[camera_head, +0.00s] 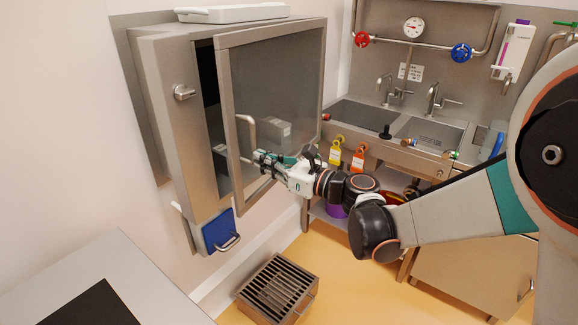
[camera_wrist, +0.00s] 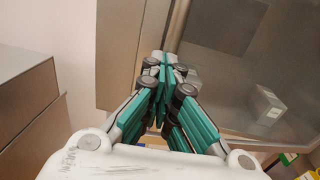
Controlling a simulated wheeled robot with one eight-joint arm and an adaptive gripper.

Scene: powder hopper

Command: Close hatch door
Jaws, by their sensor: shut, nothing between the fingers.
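The hatch is a steel box (camera_head: 170,110) on the left wall. Its door (camera_head: 275,90), a steel frame with a dark see-through pane, stands open at an angle, with a dark gap between it and the box. A bent handle (camera_head: 247,130) shows on or through the pane. My gripper (camera_head: 258,158) is in front of the lower part of the door, close to the pane and its left frame bar; contact cannot be told. In the wrist view its green-sided fingers (camera_wrist: 165,60) are together and empty, beside the door's frame bar (camera_wrist: 176,28). The pane (camera_wrist: 225,70) spreads to the right.
A steel sink unit (camera_head: 400,135) with taps stands at the right behind my arm. A slatted steel box (camera_head: 278,288) is on the floor below the door. A grey table (camera_head: 130,270) fills the lower left. A blue item (camera_head: 221,232) hangs under the hatch.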

